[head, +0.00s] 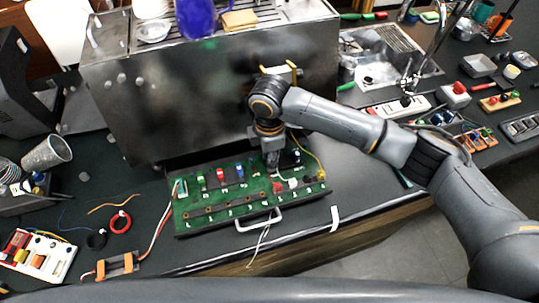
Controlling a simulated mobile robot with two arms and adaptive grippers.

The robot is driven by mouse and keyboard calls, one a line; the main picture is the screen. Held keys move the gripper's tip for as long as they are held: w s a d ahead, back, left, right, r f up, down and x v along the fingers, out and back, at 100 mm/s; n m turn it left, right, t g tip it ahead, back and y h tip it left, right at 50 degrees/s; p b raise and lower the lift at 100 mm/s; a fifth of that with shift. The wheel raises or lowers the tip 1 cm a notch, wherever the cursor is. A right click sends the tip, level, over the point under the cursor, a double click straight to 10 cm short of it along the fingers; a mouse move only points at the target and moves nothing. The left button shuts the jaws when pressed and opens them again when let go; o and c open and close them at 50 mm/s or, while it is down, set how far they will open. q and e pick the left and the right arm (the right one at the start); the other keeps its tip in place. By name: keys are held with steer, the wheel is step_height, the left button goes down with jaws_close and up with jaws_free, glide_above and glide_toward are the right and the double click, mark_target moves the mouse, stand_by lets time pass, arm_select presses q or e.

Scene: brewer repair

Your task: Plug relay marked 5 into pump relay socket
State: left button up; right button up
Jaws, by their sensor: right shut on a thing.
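The green circuit board (215,215) lies on the dark counter in front of the steel brewer, with a row of sockets along its front edge and several small coloured parts standing on it. My right gripper (272,163) points down over the right half of the board, close above or at its surface. It is shut on a small part, seemingly a relay, mostly hidden by the fingers. I cannot read a 5 on it, nor tell which socket is the pump relay one. My left gripper is not in view.
The steel brewer (130,110) stands right behind the board. A white handle (260,224) and loose wires lie at the board's front. A metal cup (48,154), red ring (120,222) and orange part (117,265) lie left. A red button box (455,94) stands at right.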

steer(key=o, duration=1.1)
step_height(320, 180, up, 12)
steer(key=shift+r, duration=0.1)
stand_by(0.5)
